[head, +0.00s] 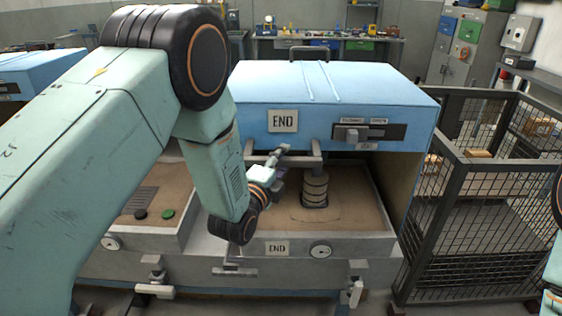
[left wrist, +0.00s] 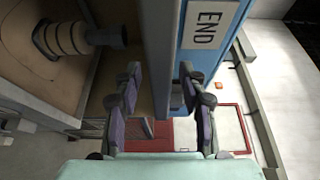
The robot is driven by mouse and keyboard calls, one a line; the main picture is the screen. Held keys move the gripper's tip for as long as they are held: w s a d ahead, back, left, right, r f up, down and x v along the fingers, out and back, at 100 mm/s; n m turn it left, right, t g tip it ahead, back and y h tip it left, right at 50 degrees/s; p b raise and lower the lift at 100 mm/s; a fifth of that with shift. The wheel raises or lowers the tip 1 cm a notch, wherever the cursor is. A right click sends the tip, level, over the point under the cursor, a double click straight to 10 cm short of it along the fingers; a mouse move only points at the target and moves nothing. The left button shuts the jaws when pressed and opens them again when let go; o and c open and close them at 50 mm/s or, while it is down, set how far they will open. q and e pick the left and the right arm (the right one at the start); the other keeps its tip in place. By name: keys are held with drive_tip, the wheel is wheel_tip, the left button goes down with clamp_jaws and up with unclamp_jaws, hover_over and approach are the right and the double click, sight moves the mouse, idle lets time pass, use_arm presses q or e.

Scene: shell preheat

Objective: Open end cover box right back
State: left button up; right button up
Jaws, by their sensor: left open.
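The blue end cover box (head: 340,85) with an END plate (head: 283,121) is raised at its front, with a gap above the sand-filled base (head: 345,247). A grey handle bar (head: 318,160) runs along its lower front. My left gripper (head: 279,172) is at the left part of this bar. In the left wrist view its two fingers (left wrist: 162,95) are apart, with a grey bar or edge (left wrist: 159,50) between them. The cover's blue face (left wrist: 208,60) is right of it. Whether the fingers touch it is unclear. My right gripper is out of view.
A ringed cylinder (head: 314,190) stands in the sand under the cover. A neighbouring sand tray (head: 150,200) lies left, partly behind my left arm. A black mesh cage (head: 470,200) stands close on the right. A workbench (head: 325,45) is at the back.

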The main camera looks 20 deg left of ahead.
use_arm(q)
drive_tip(key=shift+d, duration=0.2)
drive_tip(key=shift+r, duration=0.1)
drive_tip(key=shift+c, duration=0.7)
drive_tip(key=shift+a, duration=0.15)
drive_tip(key=c, duration=0.4)
clamp_jaws()
